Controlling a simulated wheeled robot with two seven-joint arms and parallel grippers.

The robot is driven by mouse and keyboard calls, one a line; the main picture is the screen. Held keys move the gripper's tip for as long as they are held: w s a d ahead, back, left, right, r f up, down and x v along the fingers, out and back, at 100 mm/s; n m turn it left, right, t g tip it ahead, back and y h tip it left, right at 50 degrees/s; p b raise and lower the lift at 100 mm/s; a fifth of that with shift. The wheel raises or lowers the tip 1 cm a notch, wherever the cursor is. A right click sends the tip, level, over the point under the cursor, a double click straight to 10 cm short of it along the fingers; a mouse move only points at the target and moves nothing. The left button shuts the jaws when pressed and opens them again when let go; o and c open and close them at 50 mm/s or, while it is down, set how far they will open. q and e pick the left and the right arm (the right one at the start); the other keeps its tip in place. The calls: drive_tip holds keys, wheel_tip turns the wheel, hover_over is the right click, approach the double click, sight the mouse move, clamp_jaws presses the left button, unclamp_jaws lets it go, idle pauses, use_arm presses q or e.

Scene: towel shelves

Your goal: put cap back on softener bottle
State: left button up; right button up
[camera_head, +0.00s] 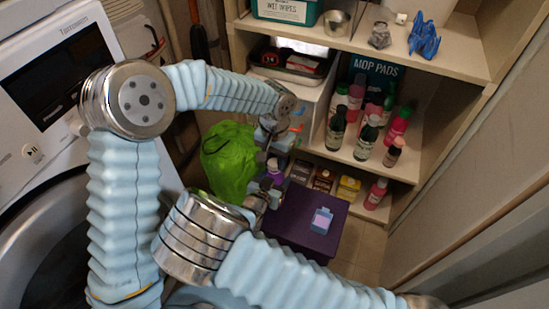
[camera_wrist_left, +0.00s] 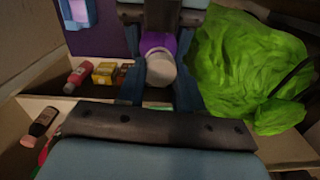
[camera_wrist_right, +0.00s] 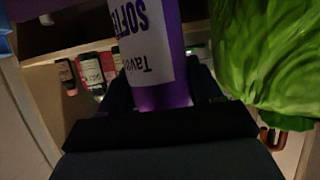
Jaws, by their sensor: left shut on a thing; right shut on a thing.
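The purple softener bottle (camera_wrist_right: 155,90) fills the middle of the right wrist view, its white label upside down there. My right gripper (camera_wrist_right: 165,100) is shut on it. In the head view the bottle (camera_head: 275,172) is a small purple patch between my two grippers. My left gripper (camera_wrist_left: 160,80) is shut on the pale, round cap (camera_wrist_left: 161,70). In the left wrist view, purple (camera_wrist_left: 157,42) shows right beside the cap, towards my right gripper. I cannot tell whether cap and bottle touch or how well they line up.
A green bag (camera_head: 228,160) stands close left of the grippers. A purple box (camera_head: 290,235) below carries a small blue-and-pink item (camera_head: 321,220). Shelves to the right hold several bottles (camera_head: 366,138) and small boxes (camera_head: 348,188). A washing machine (camera_head: 40,85) is at left.

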use_arm(q)
drive_tip(key=shift+s+d, duration=0.2)
drive_tip(key=shift+d, duration=0.2)
idle(0.3)
drive_tip(key=shift+f, duration=0.35)
